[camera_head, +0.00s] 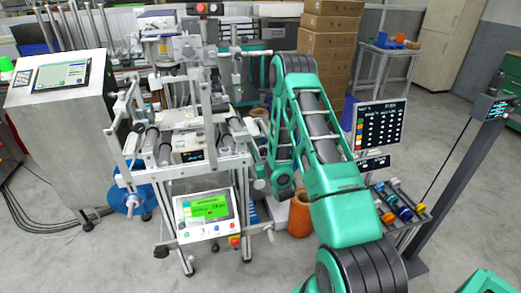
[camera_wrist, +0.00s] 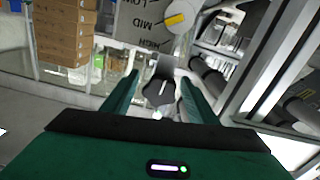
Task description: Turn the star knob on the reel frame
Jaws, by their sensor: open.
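In the wrist view, a dark star knob (camera_wrist: 158,93) shows between the two green fingers of my gripper (camera_wrist: 158,75). The gripper is open, with a finger on either side of the knob and gaps visible at both sides. I cannot tell how deep the knob lies between the fingers. Above it is a grey plate (camera_wrist: 135,28) marked LOW, MID and HIGH, upside down in this view, with a white disc and yellow pointer (camera_wrist: 176,19). In the head view, the metal reel frame (camera_head: 205,170) stands left of my green arm. The knob and fingertips cannot be made out there.
A control panel with a green screen (camera_head: 207,208) is on the frame's front. A grey console (camera_head: 62,110) stands left. Stacked cardboard boxes (camera_head: 327,45) are behind my arm. A display board (camera_head: 380,127) and a small rack of rollers (camera_head: 402,200) stand right.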

